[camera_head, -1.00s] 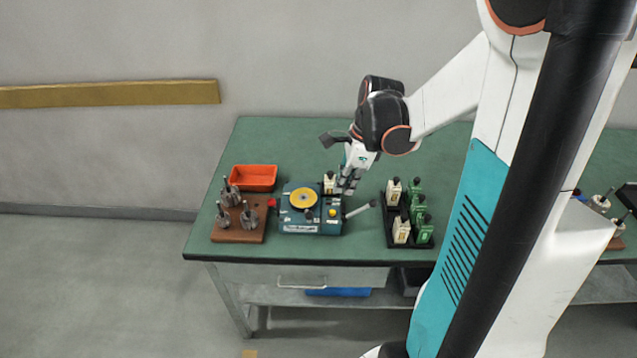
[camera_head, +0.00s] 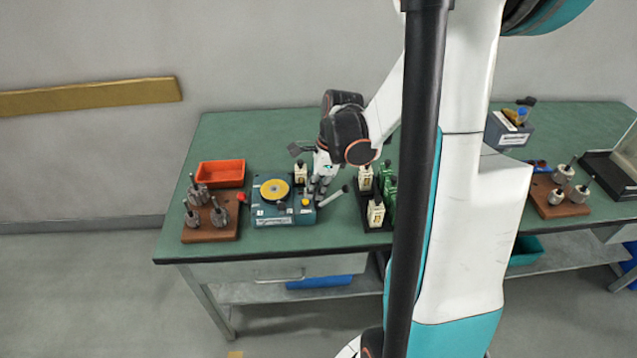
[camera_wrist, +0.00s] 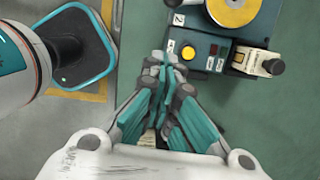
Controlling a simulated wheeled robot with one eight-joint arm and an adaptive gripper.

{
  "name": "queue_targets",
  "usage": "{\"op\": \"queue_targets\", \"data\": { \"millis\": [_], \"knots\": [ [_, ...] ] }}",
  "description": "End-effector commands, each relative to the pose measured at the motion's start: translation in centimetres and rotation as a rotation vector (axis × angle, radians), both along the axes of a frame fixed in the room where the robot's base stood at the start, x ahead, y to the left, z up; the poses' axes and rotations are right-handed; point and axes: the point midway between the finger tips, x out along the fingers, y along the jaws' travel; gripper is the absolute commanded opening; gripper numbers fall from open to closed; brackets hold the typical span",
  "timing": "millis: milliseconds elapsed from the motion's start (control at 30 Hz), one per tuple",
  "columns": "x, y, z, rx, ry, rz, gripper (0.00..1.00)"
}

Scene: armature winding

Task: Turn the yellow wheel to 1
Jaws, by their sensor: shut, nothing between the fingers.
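The yellow wheel (camera_head: 274,189) lies flat on top of the teal winding machine (camera_head: 290,217) on the green table. In the wrist view the wheel (camera_wrist: 232,8) is cut off by the top edge, and a label reading 2 shows on the machine (camera_wrist: 201,42) beside it. My gripper (camera_head: 318,190) is just right of the machine in the head view, near its right side and lever. In the wrist view my gripper (camera_wrist: 165,62) is shut and empty, with its fingertips apart from the wheel. Which number the wheel points to is too small to tell.
A red tray (camera_head: 221,174) and a wooden block with armatures (camera_head: 211,234) stand left of the machine.

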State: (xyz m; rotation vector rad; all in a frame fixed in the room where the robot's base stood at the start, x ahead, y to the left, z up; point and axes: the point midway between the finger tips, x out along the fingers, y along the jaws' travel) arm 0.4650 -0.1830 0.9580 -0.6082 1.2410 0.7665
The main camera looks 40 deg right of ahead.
Motion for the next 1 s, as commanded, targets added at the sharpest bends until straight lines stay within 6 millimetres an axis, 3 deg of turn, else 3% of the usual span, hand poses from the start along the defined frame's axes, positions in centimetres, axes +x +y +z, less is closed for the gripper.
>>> {"op": "queue_targets", "data": {
  "millis": [33,167,433,1000],
  "knots": [
    [0.2,0.2,-1.3,0.000,0.000,0.001,0.00],
    [0.6,0.8,-3.3,0.000,0.000,0.002,0.00],
    [2.5,3.3,-3.5,0.000,0.001,0.002,0.00],
    [2.7,3.8,-3.5,0.000,0.000,-0.012,0.00]
  ]
}}
